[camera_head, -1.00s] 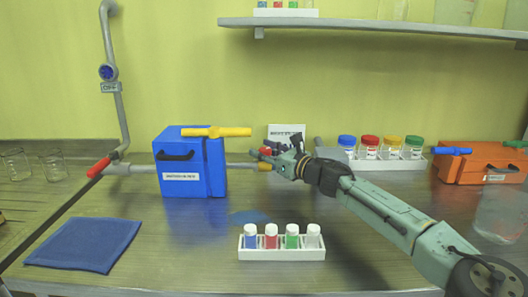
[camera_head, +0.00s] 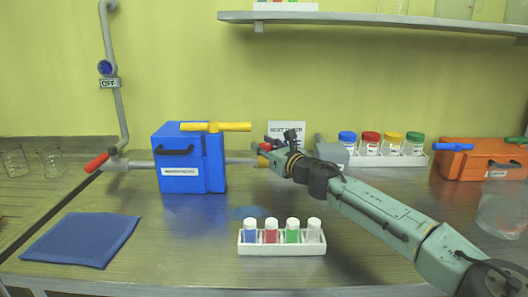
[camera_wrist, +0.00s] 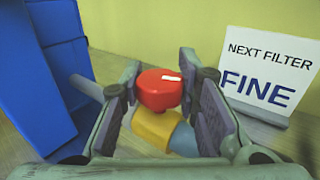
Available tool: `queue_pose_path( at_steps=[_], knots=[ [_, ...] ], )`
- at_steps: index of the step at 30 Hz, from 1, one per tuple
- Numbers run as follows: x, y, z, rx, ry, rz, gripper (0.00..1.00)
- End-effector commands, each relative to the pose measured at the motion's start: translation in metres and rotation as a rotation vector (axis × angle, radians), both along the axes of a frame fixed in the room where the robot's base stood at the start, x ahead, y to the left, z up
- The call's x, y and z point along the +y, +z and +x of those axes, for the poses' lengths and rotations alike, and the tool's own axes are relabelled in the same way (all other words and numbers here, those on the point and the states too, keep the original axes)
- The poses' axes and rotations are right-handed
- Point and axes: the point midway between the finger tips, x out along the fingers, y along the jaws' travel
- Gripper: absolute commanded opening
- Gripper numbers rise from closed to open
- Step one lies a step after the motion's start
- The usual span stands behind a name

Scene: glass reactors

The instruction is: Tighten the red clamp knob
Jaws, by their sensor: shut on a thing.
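The red clamp knob (camera_wrist: 160,88) shows in the wrist view, with a white mark on its top. It sits above a yellow collar (camera_wrist: 158,130) on a pipe with a blue-grey section. My gripper (camera_wrist: 168,92) has one finger on each side of the knob and is shut on it. In the head view my gripper (camera_head: 272,156) is at the pipe's right end, to the right of the blue box (camera_head: 182,170). The gripper mostly hides the knob there.
The blue box has a yellow T-handle (camera_head: 215,127) on top. A sign (camera_wrist: 265,75) reading "NEXT FILTER FINE" stands close to the right of my gripper. A vial rack (camera_head: 282,249) stands in front, and a blue cloth (camera_head: 80,239) lies at left.

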Motion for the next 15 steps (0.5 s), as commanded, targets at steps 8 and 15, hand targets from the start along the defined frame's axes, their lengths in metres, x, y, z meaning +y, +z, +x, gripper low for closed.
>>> queue_pose_path(
  at_steps=[8, 15],
  knots=[
    [0.0008, 0.0002, -0.0003, -0.001, -0.174, -0.001, 0.01],
    [-0.0011, 0.0001, -0.0002, -0.003, -0.22, 0.001, 0.01]
  ],
)
